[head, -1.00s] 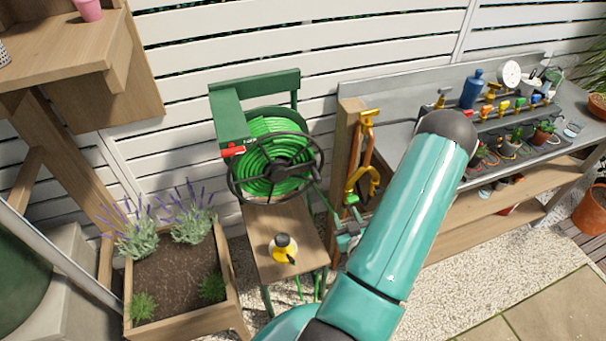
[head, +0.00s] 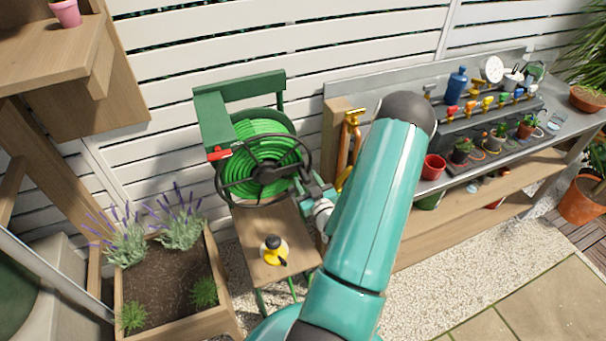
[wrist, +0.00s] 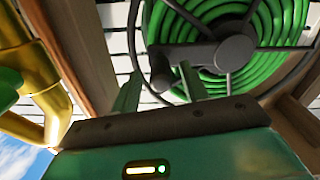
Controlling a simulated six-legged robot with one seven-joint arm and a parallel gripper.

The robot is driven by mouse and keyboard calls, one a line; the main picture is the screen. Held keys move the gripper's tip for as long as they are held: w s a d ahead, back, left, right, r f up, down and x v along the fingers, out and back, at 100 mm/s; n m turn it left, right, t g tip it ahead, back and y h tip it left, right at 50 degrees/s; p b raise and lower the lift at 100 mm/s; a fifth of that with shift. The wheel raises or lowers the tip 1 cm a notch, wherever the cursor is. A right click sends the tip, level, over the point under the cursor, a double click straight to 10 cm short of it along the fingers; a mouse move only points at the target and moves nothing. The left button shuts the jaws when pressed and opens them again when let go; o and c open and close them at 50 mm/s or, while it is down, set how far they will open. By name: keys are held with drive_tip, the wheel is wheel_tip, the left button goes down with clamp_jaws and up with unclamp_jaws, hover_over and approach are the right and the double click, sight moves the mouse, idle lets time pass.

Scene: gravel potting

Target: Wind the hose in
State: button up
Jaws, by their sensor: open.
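The green hose (head: 262,140) lies coiled on the reel, behind a dark spoked wheel (head: 264,171). A red lever (head: 219,154) sits on the left of the reel's green frame (head: 240,88). My gripper (head: 308,188) is at the right side of the wheel, partly hidden by my arm. In the wrist view my open gripper (wrist: 158,86) has its two green fingers apart, with the dark crank handle (wrist: 160,72) showing between them. I cannot tell whether they touch it. The coiled hose also fills the upper right there (wrist: 281,22).
A planter with lavender (head: 165,283) is at left. A potting bench (head: 480,190) with pots and tools is at right. Gravel (head: 440,245) and paving are clear in front.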

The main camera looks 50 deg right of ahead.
sight(301, 169)
drive_tip(key=shift+x, duration=1.7)
clamp_jaws()
drive_tip(key=shift+r, duration=0.15)
